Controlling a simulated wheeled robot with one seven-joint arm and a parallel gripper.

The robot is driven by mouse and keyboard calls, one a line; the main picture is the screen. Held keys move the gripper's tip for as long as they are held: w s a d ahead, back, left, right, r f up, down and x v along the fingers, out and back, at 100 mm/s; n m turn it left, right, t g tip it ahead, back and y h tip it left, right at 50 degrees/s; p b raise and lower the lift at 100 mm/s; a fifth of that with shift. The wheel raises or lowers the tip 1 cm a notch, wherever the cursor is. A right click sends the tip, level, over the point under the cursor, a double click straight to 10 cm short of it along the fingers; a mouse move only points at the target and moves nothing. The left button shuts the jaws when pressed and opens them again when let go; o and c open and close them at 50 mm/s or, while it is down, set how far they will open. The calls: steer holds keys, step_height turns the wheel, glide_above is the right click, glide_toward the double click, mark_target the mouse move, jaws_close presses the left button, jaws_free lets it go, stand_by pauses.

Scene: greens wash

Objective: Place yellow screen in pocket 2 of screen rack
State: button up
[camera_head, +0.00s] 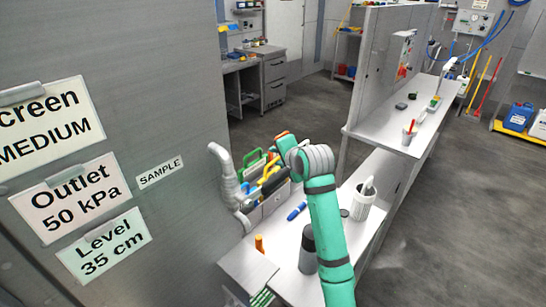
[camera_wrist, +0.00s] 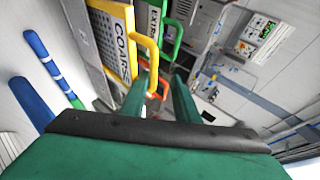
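The yellow screen (camera_wrist: 117,38) shows in the wrist view with a yellow frame, a perforated plate lettered "COARS…" and a yellow handle (camera_wrist: 153,50). In the head view its yellow handle (camera_head: 271,170) shows among other handles at the grey screen rack (camera_head: 254,215). I cannot tell which pocket the yellow screen is in. My gripper (camera_wrist: 160,88) has its two green fingers apart, close to the yellow handle and not closed on it. An orange handle shows beyond, in the gap between the fingers. In the head view my arm hides part of the rack and my fingertips.
A screen with a green handle (camera_wrist: 174,30) stands beside the yellow one. A grey hose (camera_head: 228,180) rises at the rack's left.

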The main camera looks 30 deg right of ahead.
steer(key=v, duration=0.5)
steer(key=shift+s+a+r, duration=0.1)
steer(key=shift+s+r, duration=0.1)
steer(key=shift+s, duration=0.05)
stand_by(0.4)
